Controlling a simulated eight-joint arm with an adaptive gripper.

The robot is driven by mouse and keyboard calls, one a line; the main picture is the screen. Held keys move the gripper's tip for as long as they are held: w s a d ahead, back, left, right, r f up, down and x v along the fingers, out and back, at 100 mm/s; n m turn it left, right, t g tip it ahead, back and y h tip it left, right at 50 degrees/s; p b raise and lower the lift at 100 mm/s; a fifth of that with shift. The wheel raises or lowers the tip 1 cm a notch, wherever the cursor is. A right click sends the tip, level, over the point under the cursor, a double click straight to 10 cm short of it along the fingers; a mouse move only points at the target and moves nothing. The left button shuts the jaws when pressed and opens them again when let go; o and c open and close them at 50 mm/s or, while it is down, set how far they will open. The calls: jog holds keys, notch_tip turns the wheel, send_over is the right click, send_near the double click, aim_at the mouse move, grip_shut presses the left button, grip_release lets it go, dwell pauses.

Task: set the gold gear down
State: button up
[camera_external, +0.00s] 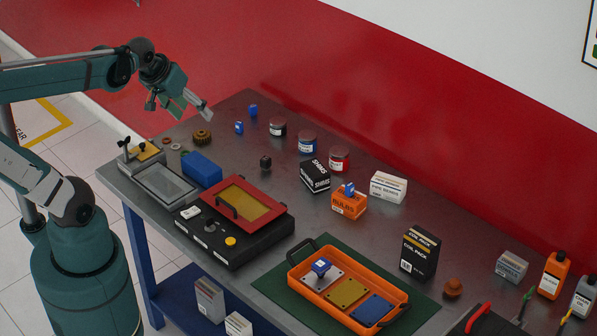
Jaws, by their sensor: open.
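The gold gear (202,137) is a small brown-gold toothed wheel. It rests on the grey workbench (340,224) near its far left end. My gripper (180,107) is above and a little to the left of the gear in the picture. Its fingers are spread apart with nothing between them, and it is clear of the gear. No part of the gear is hidden.
A blue box (202,169), a grey tray (165,184) and a small vise-like fixture (141,155) stand near the gear. Two small blue pieces and several cans (307,142) are to its right. An orange tray (346,287) sits at the front.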

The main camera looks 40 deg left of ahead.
jog(key=shift+s+d+f+m+t, duration=0.2)
jog(key=shift+s+d+m, duration=0.35)
jog(key=shift+s+m, duration=0.3)
jog(key=shift+s+d+f+m+t, duration=0.1)
jog(key=shift+s+d+m+t, duration=0.1)
jog(key=shift+s+d+m, duration=0.5)
